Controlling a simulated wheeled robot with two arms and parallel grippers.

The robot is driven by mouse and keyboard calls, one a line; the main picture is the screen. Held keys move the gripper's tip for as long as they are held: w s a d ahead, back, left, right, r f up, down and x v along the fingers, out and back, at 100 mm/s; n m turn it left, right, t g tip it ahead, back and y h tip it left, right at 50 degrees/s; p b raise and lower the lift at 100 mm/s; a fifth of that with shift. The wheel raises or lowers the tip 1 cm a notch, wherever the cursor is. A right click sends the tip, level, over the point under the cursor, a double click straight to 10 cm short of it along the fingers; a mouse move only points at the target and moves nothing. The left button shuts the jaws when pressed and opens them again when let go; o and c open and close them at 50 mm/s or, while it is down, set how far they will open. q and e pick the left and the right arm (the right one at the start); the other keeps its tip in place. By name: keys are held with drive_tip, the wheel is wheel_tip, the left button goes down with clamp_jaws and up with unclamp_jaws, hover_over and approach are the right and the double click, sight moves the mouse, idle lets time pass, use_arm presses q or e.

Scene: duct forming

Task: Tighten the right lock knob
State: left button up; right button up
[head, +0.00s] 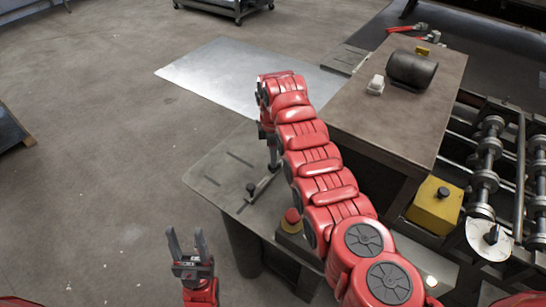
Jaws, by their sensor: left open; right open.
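My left gripper (185,232) is open and empty, fingers pointing up, over the floor at the lower left. My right arm reaches from the lower right to the upper middle. My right gripper (273,160) points down from its far end, partly hidden by the arm; it is open, and I see nothing held in it. A small black knob (250,188) stands on the grey slotted metal table (225,165), at the end of a short bar, a little left of and below the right gripper. I cannot tell whether this is the right lock knob.
A flat metal sheet (215,72) lies beyond the table. A brown bench (405,125) carries a black roll (412,69) and a white block (376,85). A red button (292,216) sits beside my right arm. A yellow box (435,208) and rollers (486,165) are at right.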

drive_tip(key=shift+f, duration=1.5)
clamp_jaws()
